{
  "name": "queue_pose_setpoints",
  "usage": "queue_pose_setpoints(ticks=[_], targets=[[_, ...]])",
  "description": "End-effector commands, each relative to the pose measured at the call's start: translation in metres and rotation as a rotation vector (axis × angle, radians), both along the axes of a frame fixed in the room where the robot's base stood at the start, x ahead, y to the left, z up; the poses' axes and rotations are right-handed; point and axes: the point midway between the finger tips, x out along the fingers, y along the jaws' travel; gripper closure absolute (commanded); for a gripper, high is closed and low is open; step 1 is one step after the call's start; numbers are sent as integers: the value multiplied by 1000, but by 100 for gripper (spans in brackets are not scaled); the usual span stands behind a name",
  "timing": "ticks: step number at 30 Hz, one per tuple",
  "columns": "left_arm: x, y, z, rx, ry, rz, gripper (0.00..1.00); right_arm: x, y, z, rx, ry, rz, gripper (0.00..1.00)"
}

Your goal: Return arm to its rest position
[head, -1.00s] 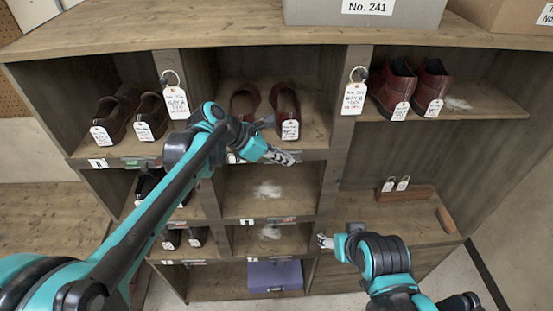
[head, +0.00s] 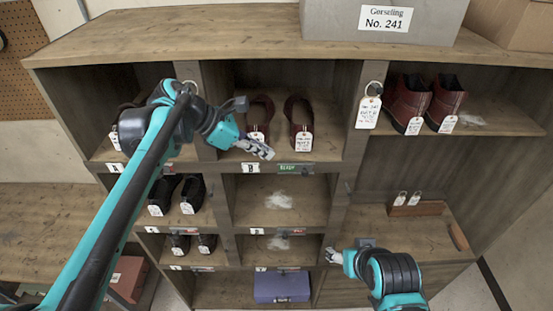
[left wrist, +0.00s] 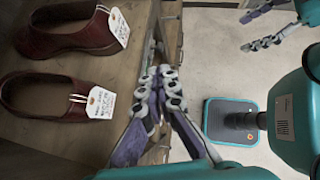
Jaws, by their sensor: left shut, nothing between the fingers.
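My left gripper (head: 262,150) is shut and empty. It is in front of the middle top compartment (head: 325,152), near the tag of the left dark red shoe (head: 262,108). The right shoe of that pair (head: 298,110) stands beside it. In the left wrist view my left gripper's fingers (left wrist: 158,85) meet at the tips, close to the shelf edge and apart from both shoes. My right gripper (head: 333,256) is low, in front of the lower right of the shelf. In the left wrist view its two fingers (left wrist: 252,32) stand apart with nothing between them.
Red boots (head: 425,103) stand in the top right compartment. Black shoes (head: 178,196) sit below left. A purple box (head: 282,287) is at the bottom. A grey box (head: 385,22) stands on top. Ring tags (head: 368,110) hang from the shelf's uprights. Open floor lies in front.

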Motion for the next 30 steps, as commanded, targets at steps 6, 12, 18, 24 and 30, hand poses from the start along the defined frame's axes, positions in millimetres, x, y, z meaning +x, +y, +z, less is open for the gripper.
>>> queue_pose_setpoints(ticks=[6, 12, 18, 24, 30], targets=[[-2, 6, 7, 0, -1, -1, 100, 0, 0, -1, 0, 0, 0, 36], [-2, 6, 7, 0, -1, -1, 100, 0, 0, -1, 0, 0, 0, 36], [-2, 6, 5, 2, -2, -1, 100, 0, 0, -2, 0, 0, 0, 36], [-20, 15, -44, 95, -115, -77, 100, 0, 0, -38, 0, 0, 0, 36], [-63, 44, -159, 362, -394, -317, 100, 0, 0, -115, 0, 0, 0, 36]])
